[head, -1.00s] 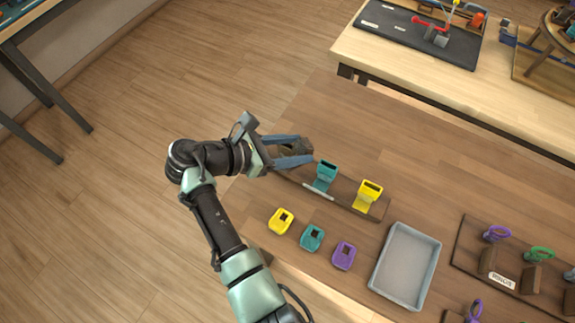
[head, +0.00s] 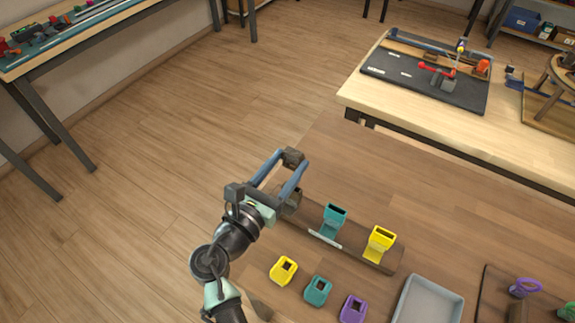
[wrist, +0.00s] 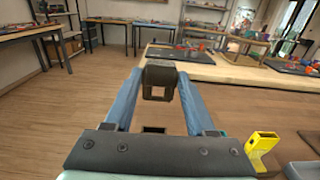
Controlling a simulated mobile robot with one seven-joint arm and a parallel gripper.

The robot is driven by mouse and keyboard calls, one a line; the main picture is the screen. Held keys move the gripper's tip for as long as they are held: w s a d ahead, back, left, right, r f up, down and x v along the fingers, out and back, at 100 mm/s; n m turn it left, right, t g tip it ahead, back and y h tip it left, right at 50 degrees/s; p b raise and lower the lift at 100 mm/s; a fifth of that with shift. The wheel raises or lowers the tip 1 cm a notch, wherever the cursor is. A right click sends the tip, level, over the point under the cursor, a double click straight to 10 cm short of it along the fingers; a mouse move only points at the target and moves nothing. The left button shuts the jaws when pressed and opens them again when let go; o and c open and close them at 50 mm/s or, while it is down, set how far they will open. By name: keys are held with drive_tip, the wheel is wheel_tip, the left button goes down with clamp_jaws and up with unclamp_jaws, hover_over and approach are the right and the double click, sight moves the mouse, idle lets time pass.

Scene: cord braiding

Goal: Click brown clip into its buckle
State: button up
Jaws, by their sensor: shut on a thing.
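My gripper (head: 292,161) is shut on the dark brown clip (head: 293,157), which sits between the tips of its two blue fingers. In the wrist view the clip (wrist: 159,74) has a solid body with a pronged, open frame hanging below it. The brown buckle (head: 292,201) stands at the left end of the brown strip, partly hidden by a finger. In the wrist view its dark opening (wrist: 153,130) shows below the clip, between the fingers, and my gripper's body hides the rest. The clip and buckle are apart.
A teal buckle (head: 334,218) and a yellow buckle (head: 380,240) stand on the same strip (head: 396,262). Yellow (head: 284,270), teal (head: 318,290) and purple (head: 353,309) clips lie in front. A grey tray (head: 428,302) is at right. The table behind the strip is clear.

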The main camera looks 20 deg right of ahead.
drive_tip(key=shift+f+b, duration=2.4)
drive_tip(key=shift+f, duration=0.55)
drive_tip(key=shift+r+p, duration=0.1)
drive_tip(key=shift+p, duration=0.2)
drive_tip(key=o, duration=0.6)
clamp_jaws()
drive_tip(key=shift+f+b, duration=1)
drive_tip(key=shift+f, duration=0.55)
